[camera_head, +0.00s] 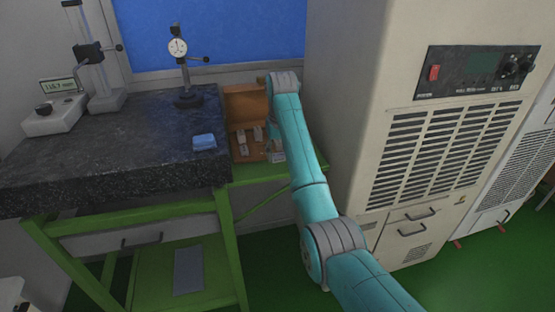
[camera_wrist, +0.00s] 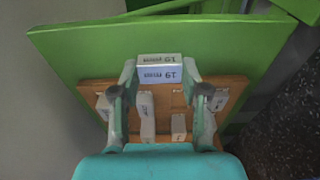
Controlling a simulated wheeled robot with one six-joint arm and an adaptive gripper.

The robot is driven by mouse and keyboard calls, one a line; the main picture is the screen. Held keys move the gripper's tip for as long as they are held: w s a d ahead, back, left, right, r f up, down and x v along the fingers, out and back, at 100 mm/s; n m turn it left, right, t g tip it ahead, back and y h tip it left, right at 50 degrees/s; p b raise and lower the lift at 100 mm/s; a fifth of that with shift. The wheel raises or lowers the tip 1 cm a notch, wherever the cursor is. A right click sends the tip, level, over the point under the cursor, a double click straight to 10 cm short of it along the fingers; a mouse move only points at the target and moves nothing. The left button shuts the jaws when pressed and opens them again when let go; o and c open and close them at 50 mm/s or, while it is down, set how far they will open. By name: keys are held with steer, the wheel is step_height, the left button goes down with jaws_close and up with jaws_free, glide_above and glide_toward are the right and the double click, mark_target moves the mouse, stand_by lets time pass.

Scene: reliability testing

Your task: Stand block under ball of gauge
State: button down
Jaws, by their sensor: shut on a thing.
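My gripper (camera_wrist: 159,75) is shut on a pale block (camera_wrist: 160,60) in the wrist view. The block is marked "19 mm" and lies across between the fingertips, over the edge of the wooden case (camera_wrist: 105,86). The held block (camera_head: 278,156) also shows in the head view at the case's right side; how high it is held is unclear. The case (camera_head: 236,101) has its lid open, with several other pale blocks inside. The dial gauge (camera_head: 178,47) stands upright on its stand at the back of the dark stone plate (camera_head: 120,160). Its ball tip is too small to make out.
A blue cloth (camera_head: 204,141) lies near the plate's right edge. A height stand (camera_head: 102,85) and a white readout box (camera_head: 54,115) are at the left. The case sits on a green shelf (camera_wrist: 75,48). A tall beige cabinet (camera_head: 350,130) rises at right. The plate's front is clear.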

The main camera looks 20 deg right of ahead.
mark_target(279, 156)
steer(key=shift+f, duration=1.65)
steer(key=shift+f, duration=0.1)
steer(key=c, duration=0.6)
jaws_free()
